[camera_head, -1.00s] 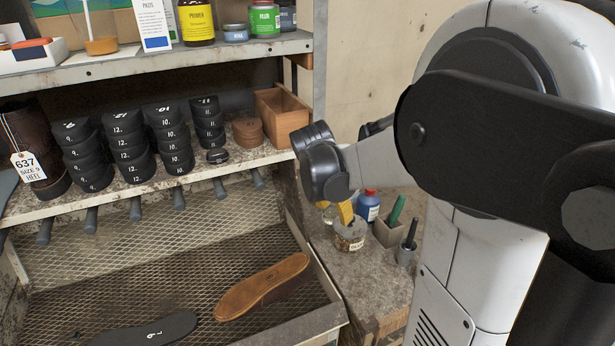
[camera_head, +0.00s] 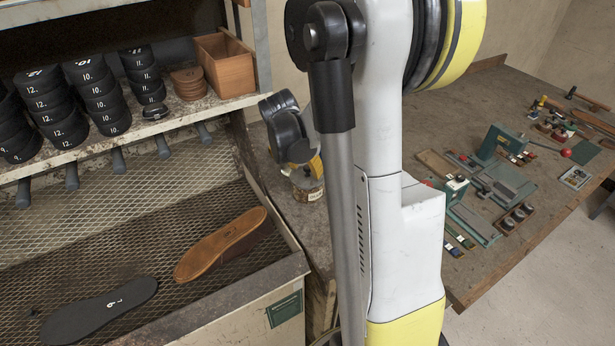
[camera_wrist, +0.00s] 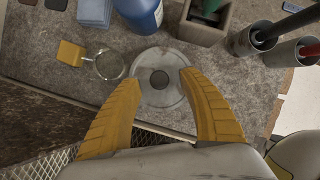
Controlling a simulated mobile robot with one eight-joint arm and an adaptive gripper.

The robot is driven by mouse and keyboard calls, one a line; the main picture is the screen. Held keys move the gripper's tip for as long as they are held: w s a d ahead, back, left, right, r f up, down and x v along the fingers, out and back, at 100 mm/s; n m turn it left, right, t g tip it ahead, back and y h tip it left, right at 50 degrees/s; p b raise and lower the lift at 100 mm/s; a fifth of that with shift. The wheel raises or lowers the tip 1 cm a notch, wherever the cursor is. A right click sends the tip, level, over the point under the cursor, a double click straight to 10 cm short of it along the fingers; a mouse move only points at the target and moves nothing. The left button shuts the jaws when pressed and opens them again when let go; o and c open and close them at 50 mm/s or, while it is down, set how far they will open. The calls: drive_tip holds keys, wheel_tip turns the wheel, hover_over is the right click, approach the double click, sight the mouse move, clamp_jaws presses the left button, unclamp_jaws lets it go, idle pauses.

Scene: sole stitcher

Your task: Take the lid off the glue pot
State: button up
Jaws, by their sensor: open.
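The glue pot (camera_head: 308,190) stands on the bench corner just right of the mesh tray, partly hidden by my gripper and arm. In the wrist view its round, pale grey lid (camera_wrist: 160,98) shows from above, with a dark round knob in the middle. My gripper (camera_wrist: 160,80) is open, with one yellow finger to the left and one to the right of the lid's knob. The fingertips reach over or beside the lid's rim; I cannot tell whether they touch it. In the head view my gripper (camera_head: 314,166) is just above the pot.
Close around the pot are a blue bottle (camera_wrist: 141,12), a box with a green item (camera_wrist: 203,30), metal cups with handles (camera_wrist: 250,42), a clear round dish (camera_wrist: 108,66) and a yellow block (camera_wrist: 70,52). The mesh tray (camera_head: 150,235) holds two soles. A shelf stands behind.

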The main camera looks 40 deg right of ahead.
drive_tip(key=shift+w+d+f, duration=0.1)
drive_tip(key=shift+d+f, duration=0.25)
drive_tip(key=shift+f, duration=0.3)
clamp_jaws()
drive_tip(key=shift+r, duration=0.1)
